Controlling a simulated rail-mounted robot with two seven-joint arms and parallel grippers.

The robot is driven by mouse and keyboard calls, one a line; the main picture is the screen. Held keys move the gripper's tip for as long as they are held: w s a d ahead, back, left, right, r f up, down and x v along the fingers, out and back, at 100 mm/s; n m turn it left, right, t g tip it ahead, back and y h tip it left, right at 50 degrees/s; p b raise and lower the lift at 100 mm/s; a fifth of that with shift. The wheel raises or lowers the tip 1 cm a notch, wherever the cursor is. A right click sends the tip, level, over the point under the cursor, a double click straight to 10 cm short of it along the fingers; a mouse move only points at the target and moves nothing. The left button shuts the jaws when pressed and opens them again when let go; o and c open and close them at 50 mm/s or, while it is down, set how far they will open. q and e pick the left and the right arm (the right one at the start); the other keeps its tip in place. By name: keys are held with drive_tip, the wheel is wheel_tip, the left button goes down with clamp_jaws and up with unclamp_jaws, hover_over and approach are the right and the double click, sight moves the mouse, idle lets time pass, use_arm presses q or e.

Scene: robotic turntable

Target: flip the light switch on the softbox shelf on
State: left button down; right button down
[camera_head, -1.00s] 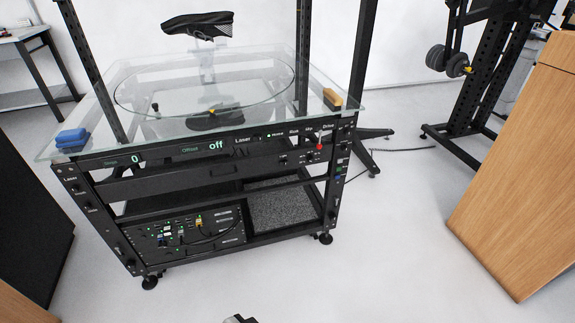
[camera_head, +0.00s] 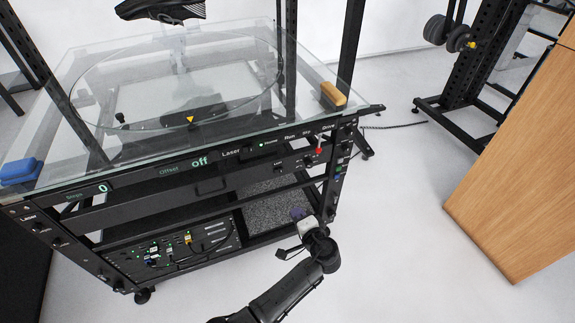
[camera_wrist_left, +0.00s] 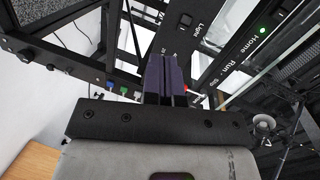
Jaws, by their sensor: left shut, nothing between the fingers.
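The softbox shelf (camera_head: 160,191) is the black drawer-like bar under the glass top of the rack. A small light switch (camera_head: 308,160) sits near the right end of its front in the head view. In the left wrist view the black switch (camera_wrist_left: 186,19) shows near the top, beside the label "Light". Its on or off position is too small to tell. My left gripper (camera_head: 297,213) is shut and empty, below and in front of the shelf's right end. Its purple fingers (camera_wrist_left: 165,75) point toward the rack in the left wrist view, apart from the switch. My right gripper is out of view.
The glass top (camera_head: 75,150) overhangs the control panel, with a blue block (camera_head: 20,170) and a tan brush-like block (camera_head: 333,94) on it. A red knob (camera_head: 319,151) is near the switch. A wooden cabinet (camera_head: 520,170) stands right. Floor between is clear.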

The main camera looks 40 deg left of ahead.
use_arm(q)
drive_tip(key=m+t+y+b, duration=0.2)
drive_tip(key=b, duration=0.4)
approach(281, 171)
drive_tip(key=x, duration=0.6)
drive_tip(key=shift+a, duration=0.1)
drive_tip(key=shift+w+a, duration=0.4)
drive_tip(key=shift+a, duration=0.2)
drive_tip(key=shift+r, duration=0.1)
